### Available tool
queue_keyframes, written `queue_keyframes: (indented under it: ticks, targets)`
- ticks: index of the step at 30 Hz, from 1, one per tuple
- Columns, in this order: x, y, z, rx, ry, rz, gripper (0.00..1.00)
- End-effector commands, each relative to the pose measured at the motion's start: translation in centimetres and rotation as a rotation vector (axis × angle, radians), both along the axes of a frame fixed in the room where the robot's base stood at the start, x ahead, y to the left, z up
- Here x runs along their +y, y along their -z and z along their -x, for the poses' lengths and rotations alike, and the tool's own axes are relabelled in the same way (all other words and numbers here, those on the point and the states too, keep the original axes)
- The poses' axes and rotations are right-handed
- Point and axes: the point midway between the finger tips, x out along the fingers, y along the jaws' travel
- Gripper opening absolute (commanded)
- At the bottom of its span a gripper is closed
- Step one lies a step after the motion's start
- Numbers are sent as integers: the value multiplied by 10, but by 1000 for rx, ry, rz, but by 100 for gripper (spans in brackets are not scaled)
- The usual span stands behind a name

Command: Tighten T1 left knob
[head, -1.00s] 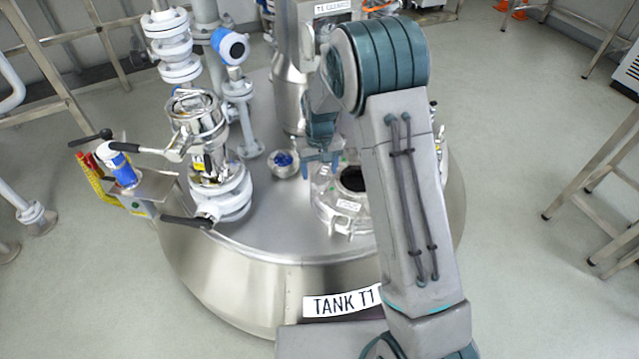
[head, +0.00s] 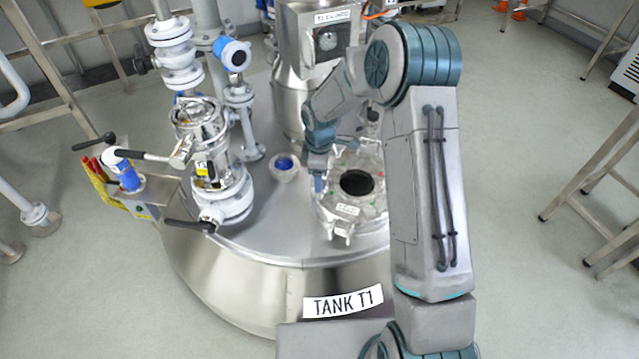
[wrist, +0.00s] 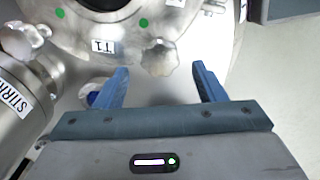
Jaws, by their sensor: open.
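The round metal hatch of tank T1 (head: 343,210) lies on the tank top with a dark opening in its middle. My gripper (head: 318,183) is at the hatch's left edge, pointing down. In the wrist view my gripper (wrist: 160,72) is open, its two blue fingers apart with nothing between the pads. A lobed metal knob (wrist: 160,57) sits just beyond the fingertips, roughly centred between them, by a T1 label (wrist: 103,46) and green dots. In the head view the gripper hides this spot. A second knob (wrist: 25,38) shows at the wrist view's upper left.
A tall steel stirrer housing (head: 293,100) stands behind the hatch; its labelled body (wrist: 15,100) is close on the wrist view's left. Valves with black handles (head: 205,150) rise at the left. A small blue-centred sight port (head: 285,166) lies left of the gripper.

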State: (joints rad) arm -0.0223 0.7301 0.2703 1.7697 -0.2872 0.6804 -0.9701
Motion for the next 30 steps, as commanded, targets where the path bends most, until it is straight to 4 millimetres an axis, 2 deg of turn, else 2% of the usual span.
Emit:
queue_keyframes:
  ticks: [13,15,18,24,30]
  targets:
    - [0,-4,0,2,-551,-2,64]
    - [0,22,1,3,-552,0,64]
    - [0,38,0,2,-551,-1,64]
    - [1,56,0,0,-548,-1,64]
    - [0,60,0,0,-547,0,64]
